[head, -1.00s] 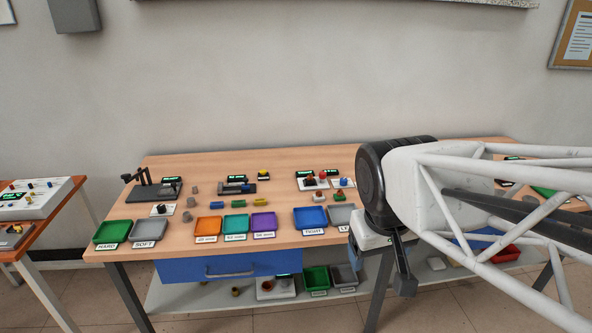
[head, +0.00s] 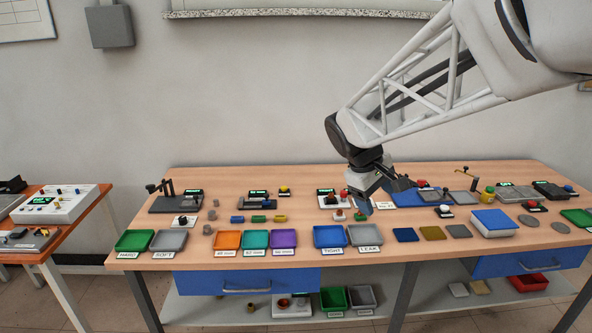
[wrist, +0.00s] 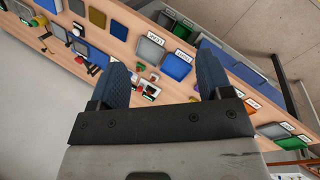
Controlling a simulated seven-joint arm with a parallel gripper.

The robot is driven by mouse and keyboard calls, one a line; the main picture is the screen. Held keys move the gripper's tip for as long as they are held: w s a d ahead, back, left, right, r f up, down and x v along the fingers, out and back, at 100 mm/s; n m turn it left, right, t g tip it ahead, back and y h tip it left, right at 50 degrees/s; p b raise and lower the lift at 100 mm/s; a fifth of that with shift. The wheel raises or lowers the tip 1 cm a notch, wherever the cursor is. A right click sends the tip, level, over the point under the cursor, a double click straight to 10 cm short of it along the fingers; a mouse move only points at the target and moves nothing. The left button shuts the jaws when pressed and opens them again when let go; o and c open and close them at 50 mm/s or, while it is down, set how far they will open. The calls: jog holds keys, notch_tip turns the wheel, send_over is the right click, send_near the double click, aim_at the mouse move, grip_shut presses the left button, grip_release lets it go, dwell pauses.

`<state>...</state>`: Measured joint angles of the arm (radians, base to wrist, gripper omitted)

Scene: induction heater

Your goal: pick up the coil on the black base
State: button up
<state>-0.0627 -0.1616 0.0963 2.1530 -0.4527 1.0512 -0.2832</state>
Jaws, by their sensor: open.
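My gripper (head: 364,204) is over the middle of the workbench, pointing down, in the head view. In the wrist view its two blue fingers (wrist: 163,78) stand wide apart with nothing between them. Close by in the head view are a small reddish-brown piece (head: 338,215) and a small piece with a green lower part (head: 360,216); both are too small to identify as a coil or to tell the base colour. A white unit with a green display (head: 327,200) stands just behind them, partly hidden by my gripper.
The blue TIGHT tray (head: 329,237) and grey LEAK tray (head: 365,235) lie in front of my gripper. Orange, teal and purple trays (head: 284,239) lie to the left. A black stand (head: 170,203) is at the back left. A blue-topped box (head: 494,222) is to the right.

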jog(key=w+f+n+h, duration=0.2)
jog(key=w+f+n, duration=0.15)
jog(key=w, duration=1.05)
jog(key=n+t+h, duration=0.3)
jog(key=n+h, duration=0.4)
jog(key=n, duration=0.4)
send_near(329, 194)
jog(key=x, duration=0.2)
jog(key=shift+d, duration=0.3)
jog(key=shift+x, duration=1.3)
jog(key=shift+f, duration=0.1)
jog(key=shift+f+x, duration=0.2)
jog(key=shift+x, duration=2.35)
jog(key=shift+w+a, duration=0.1)
